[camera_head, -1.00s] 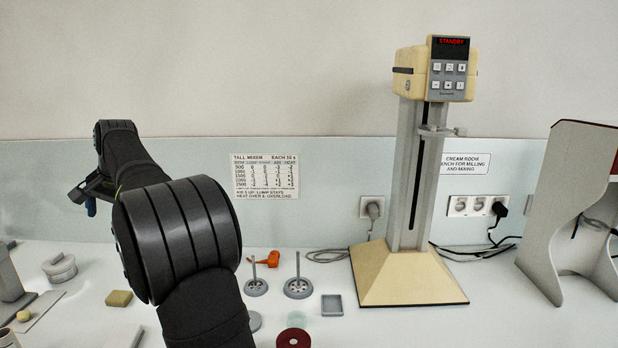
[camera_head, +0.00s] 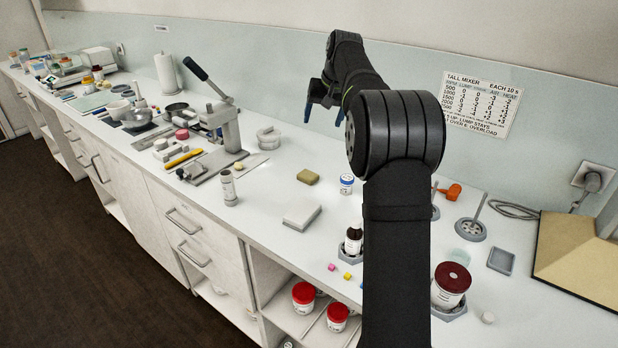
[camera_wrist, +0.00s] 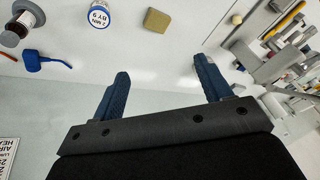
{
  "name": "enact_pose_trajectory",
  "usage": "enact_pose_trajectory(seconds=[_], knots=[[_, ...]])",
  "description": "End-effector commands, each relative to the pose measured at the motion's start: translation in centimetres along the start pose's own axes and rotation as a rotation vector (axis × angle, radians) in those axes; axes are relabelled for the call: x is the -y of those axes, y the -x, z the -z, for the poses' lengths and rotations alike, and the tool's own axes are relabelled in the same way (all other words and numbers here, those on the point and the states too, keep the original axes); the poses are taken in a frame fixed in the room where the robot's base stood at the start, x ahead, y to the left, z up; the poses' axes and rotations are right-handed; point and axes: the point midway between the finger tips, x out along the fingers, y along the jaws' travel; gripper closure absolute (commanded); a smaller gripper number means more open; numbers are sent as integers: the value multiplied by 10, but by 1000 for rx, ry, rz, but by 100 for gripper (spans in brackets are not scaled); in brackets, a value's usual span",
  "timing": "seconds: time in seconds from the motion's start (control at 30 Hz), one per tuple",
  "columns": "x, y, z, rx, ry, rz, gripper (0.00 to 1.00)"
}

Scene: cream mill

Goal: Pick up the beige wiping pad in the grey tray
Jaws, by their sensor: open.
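My gripper (camera_head: 323,113) is open and empty, raised above the back of the bench in the head view. In the wrist view, its two blue fingers (camera_wrist: 161,70) are spread apart with nothing between them. A small beige pad-like piece (camera_head: 160,145) shows at the left among items beside the lever press. It seems to lie in a low grey tray, but it is too small to be sure. An olive-tan block (camera_head: 308,177) lies on bare bench, not in a tray; it also shows in the wrist view (camera_wrist: 156,20), beyond the fingers.
The lever press (camera_head: 222,125) stands left of my arm. A small grey dish (camera_head: 501,261) and a dark-red-lidded jar (camera_head: 451,284) are on the right. Open bench surrounds the block.

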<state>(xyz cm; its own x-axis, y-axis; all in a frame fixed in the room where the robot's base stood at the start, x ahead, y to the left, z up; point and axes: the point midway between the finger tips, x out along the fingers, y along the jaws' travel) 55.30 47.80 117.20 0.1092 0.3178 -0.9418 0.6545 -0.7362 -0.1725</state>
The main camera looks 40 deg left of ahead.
Motion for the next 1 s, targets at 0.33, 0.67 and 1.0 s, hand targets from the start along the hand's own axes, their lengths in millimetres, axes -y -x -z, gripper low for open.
enact_pose_trajectory(seconds=[0.33, 0.67, 1.0], knots=[[-6, -61, 16, 59, 630, 57, 29], [-7, -89, 17, 70, 821, 82, 29], [-4, -161, 10, 70, 819, 82, 29]])
